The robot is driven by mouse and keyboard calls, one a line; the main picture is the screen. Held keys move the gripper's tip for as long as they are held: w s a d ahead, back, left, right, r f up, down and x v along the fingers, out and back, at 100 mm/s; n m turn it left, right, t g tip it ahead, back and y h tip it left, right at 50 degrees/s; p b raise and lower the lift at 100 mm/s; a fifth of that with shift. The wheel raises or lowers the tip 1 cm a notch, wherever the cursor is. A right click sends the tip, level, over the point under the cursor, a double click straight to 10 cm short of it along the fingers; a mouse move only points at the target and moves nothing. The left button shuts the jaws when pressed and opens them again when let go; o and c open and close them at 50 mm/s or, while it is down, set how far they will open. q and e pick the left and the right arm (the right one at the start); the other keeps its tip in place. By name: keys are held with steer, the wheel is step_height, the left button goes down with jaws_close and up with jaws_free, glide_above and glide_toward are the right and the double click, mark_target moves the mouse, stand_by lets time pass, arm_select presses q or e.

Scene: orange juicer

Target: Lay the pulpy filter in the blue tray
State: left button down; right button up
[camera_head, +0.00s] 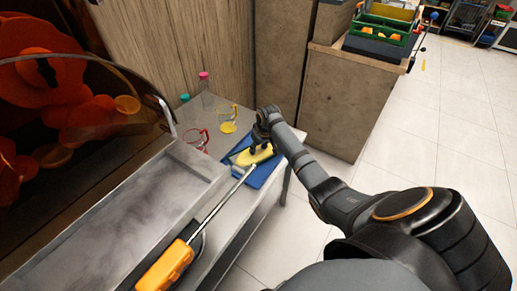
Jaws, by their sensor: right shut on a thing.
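The blue tray (265,175) lies on the grey counter near its far end, partly covered by what is over it. My right gripper (259,146) is over the tray and shut on a yellow piece (248,157), which looks like the pulpy filter, though it is too small to be sure. The piece is at or just above the tray; I cannot tell whether it touches. The fingers hide part of it. My left gripper is not in view.
A tool with an orange handle (165,267) lies along the counter, its shaft pointing toward the tray. A red-handled jug (196,140), a yellow-bottomed jug (228,127) and bottles stand behind the tray. The juicer machine (60,100) fills the left.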

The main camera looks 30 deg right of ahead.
steer(key=o, duration=1.2)
steer(key=shift+f, duration=0.1)
steer(key=p+v, duration=0.1)
steer(key=v, duration=1.1)
